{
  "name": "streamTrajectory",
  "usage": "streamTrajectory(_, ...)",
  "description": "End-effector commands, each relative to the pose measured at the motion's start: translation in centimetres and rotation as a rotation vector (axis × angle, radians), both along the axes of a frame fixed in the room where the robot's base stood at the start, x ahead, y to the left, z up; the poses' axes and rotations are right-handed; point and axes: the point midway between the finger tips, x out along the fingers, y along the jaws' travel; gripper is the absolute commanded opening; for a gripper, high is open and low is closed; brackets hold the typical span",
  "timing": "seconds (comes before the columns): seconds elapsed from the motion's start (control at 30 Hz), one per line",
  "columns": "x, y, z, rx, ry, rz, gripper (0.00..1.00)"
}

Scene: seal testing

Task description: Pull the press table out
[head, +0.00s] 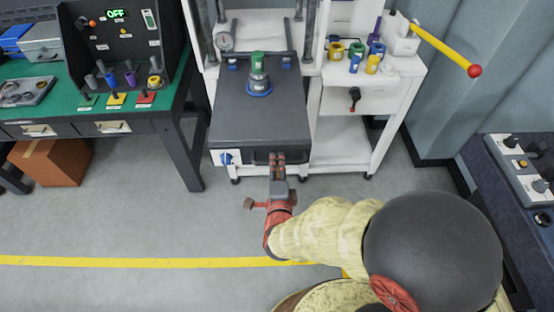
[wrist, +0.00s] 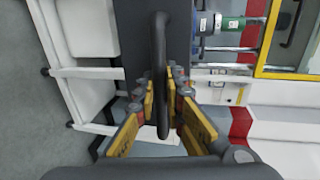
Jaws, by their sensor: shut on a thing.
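The press table (head: 228,122) is a dark grey slab with a white front, standing out in front of the white press frame in the head view. A blue-based cylinder with a green top (head: 258,75) stands on it. My gripper (head: 277,160) is at the middle of the table's front edge. In the wrist view the dark handle bar (wrist: 160,60) runs between the yellow-padded fingers of my gripper (wrist: 165,110), which is shut on it. The fingers hide part of the handle in the head view.
A green-topped bench (head: 60,107) with coloured parts stands at the left. A white shelf cart (head: 385,100) with a yellow lever (head: 440,46) stands to the right of the table. A control desk is at the far right. The grey floor in front (head: 130,220) is clear.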

Motion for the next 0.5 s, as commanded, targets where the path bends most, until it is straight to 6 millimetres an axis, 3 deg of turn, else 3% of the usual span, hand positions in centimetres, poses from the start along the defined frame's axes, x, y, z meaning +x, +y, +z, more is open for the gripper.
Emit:
streamTrajectory(0.27, -0.39, -0.12, -0.53, -0.005, 0.011, 0.002, 0.00)
streamTrajectory(0.3, -0.40, -0.12, -0.55, -0.006, 0.011, 0.002, 0.12)
streamTrajectory(0.5, -0.32, -0.10, -0.45, -0.005, 0.009, 0.002, 0.23)
